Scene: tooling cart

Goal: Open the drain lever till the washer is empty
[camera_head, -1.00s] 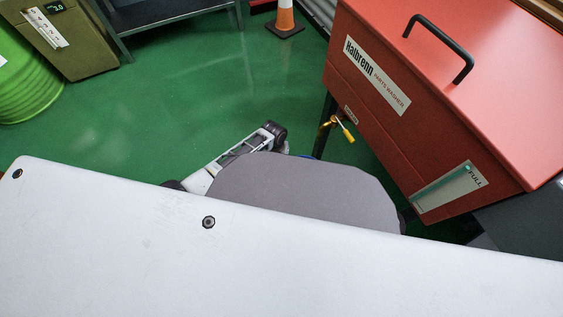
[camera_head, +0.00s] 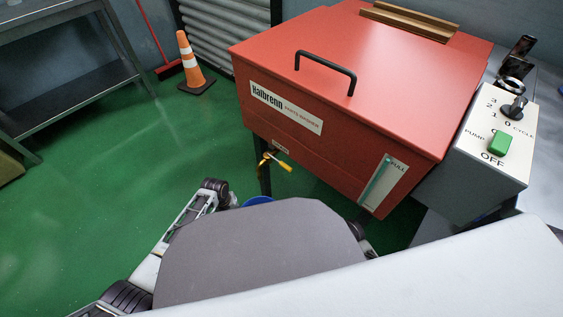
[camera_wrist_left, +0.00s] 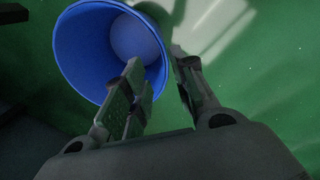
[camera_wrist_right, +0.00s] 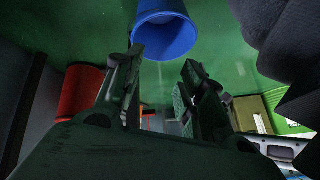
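The red parts washer (camera_head: 340,70) stands ahead with its lid shut. Its drain valve with a yellow lever (camera_head: 283,166) sticks out below the front panel at the left. A level gauge (camera_head: 382,183) marked FULL is on the front right and shows a teal column. A blue bucket (camera_head: 258,200) is mostly hidden behind my body below the valve; it shows in the left wrist view (camera_wrist_left: 75,50) and right wrist view (camera_wrist_right: 165,30). My right gripper (camera_wrist_right: 160,75) is open and empty, also facing the bucket.
A grey control box (camera_head: 490,150) with a green pump switch (camera_head: 500,143) and a cycle knob (camera_head: 515,107) is right of the washer. An orange cone (camera_head: 192,65) and a grey shelf (camera_head: 75,65) stand at the left. The green floor between is clear.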

